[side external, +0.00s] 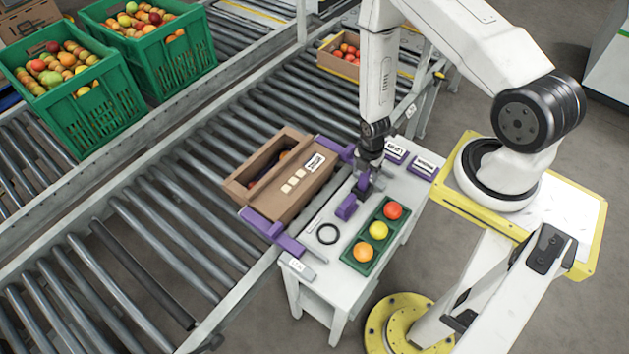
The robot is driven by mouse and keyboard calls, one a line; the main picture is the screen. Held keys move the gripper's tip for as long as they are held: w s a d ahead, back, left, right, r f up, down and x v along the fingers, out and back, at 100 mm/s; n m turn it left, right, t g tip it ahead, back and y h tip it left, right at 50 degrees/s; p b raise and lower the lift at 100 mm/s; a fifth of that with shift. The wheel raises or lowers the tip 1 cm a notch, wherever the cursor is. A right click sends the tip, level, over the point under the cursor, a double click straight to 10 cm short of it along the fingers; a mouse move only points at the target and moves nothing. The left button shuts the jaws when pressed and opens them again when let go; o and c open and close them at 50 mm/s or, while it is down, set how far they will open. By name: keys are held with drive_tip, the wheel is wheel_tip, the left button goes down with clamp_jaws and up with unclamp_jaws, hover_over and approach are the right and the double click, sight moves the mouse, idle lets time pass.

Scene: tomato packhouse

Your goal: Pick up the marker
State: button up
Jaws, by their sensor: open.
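My gripper (369,186) points down over the white side table (345,238), between the cardboard box and the green tray. Its jaws are open, close above the tabletop. A small purple block (347,207) stands just in front of the fingers, to their lower left; I cannot tell whether they touch it. I cannot make out the marker for certain. It may be hidden behind the fingers or too small to tell.
An open cardboard box (286,205) stands on the roller conveyor's edge between purple brackets (272,229). Labelled purple blocks (423,166) sit at the table's far end.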

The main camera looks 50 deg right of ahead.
sight(364, 179)
drive_tip(key=shift+f, duration=1.95)
clamp_jaws()
